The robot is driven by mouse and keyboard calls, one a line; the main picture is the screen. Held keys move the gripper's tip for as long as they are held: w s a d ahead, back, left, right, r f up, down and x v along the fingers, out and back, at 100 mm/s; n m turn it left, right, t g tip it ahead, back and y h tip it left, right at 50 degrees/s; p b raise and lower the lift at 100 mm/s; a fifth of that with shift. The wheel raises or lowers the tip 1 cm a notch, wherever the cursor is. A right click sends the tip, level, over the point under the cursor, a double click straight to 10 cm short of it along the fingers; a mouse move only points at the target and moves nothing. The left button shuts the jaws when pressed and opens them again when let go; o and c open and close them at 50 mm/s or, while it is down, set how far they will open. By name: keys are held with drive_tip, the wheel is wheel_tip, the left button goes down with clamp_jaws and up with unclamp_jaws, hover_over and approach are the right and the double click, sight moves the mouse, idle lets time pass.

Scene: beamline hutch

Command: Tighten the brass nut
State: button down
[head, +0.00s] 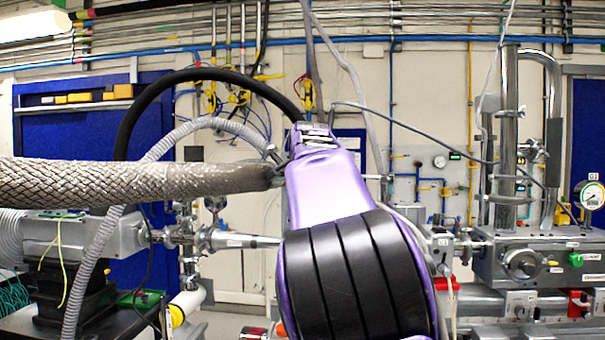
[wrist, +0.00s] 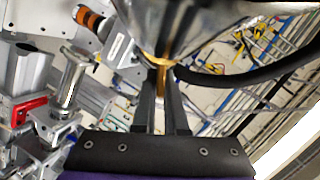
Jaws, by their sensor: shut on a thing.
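In the wrist view, my gripper (wrist: 161,88) has two dark fingers that reach up and close together at their tips. Between the tips is a narrow brass-coloured piece, the brass nut (wrist: 160,61). The fingers are shut on it, and they hide much of it. The nut sits right below a large shiny metal fitting (wrist: 165,28), and it seems to touch it. In the head view my own purple arm fills the middle and hides the nut and my fingertips.
A braided hose (head: 130,182) crosses the left of the head view up to my arm, and a black hose (head: 195,75) arches above it. Beamline hardware (head: 540,255) stands at the right. In the wrist view a black hose (wrist: 225,80) runs close right of the fingertips.

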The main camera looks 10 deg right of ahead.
drive_tip(key=shift+w+a+r+n+g, duration=0.1)
drive_tip(key=shift+a+r+n+g, duration=0.25)
drive_tip(key=shift+n, duration=0.25)
drive_tip(key=shift+f, duration=0.1)
drive_tip(key=c, duration=1)
unclamp_jaws()
drive_tip(key=shift+o, duration=0.2)
drive_tip(key=b+v, duration=0.5)
drive_tip(key=v, duration=1.2)
drive_tip(key=shift+a+b, duration=0.25)
drive_tip(key=shift+b, duration=0.1)
drive_tip(key=shift+o, duration=0.3)
